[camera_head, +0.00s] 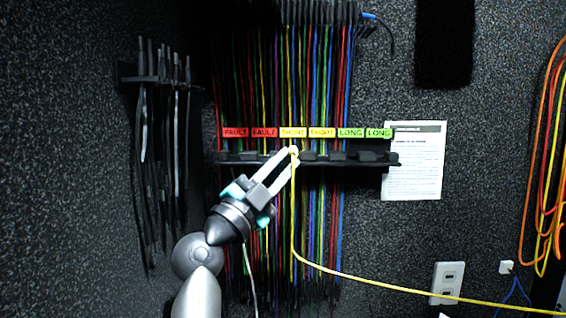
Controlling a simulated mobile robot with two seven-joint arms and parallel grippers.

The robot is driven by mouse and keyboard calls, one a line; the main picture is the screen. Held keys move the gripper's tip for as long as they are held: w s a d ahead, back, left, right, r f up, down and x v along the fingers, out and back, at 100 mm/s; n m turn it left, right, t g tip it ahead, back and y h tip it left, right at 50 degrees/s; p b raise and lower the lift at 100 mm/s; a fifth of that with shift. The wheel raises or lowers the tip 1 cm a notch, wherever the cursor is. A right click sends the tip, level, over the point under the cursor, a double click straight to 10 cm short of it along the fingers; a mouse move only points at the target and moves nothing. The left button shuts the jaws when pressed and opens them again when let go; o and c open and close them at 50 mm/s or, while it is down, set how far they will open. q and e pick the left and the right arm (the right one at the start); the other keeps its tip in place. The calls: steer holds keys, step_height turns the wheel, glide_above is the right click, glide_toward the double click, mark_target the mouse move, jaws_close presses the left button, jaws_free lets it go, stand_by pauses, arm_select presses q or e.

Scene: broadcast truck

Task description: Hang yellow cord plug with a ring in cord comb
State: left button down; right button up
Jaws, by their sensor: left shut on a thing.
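My left gripper (291,152) comes up from below, with its pale fingertips at the black cord comb (260,158) under the first yellow SHORT label (293,132). It is shut on the yellow cord (293,215) near its upper end. The plug and its ring are too small and too covered by the fingertips to make out clearly. The cord hangs straight down from the fingertips, then bends and runs to the lower right. I cannot tell whether the plug is seated in the comb or only in front of it. My right gripper is not in view.
Red FAULT labels (236,132) and green LONG labels (351,133) flank the SHORT ones. Many coloured cords hang behind the comb. Black cords hang on a rack (145,79) at left. A paper sheet (415,165), a wall plate (447,283) and orange cords (540,150) are at right.

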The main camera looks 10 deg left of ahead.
arm_select(q)
steer(key=c, duration=0.7)
jaws_free()
steer(key=shift+o, duration=0.4)
steer(key=o, duration=0.6)
steer(key=shift+s+d+p, duration=0.25)
steer(key=shift+s+p, duration=1.05)
steer(key=shift+p, duration=0.35)
steer(key=shift+s, duration=0.2)
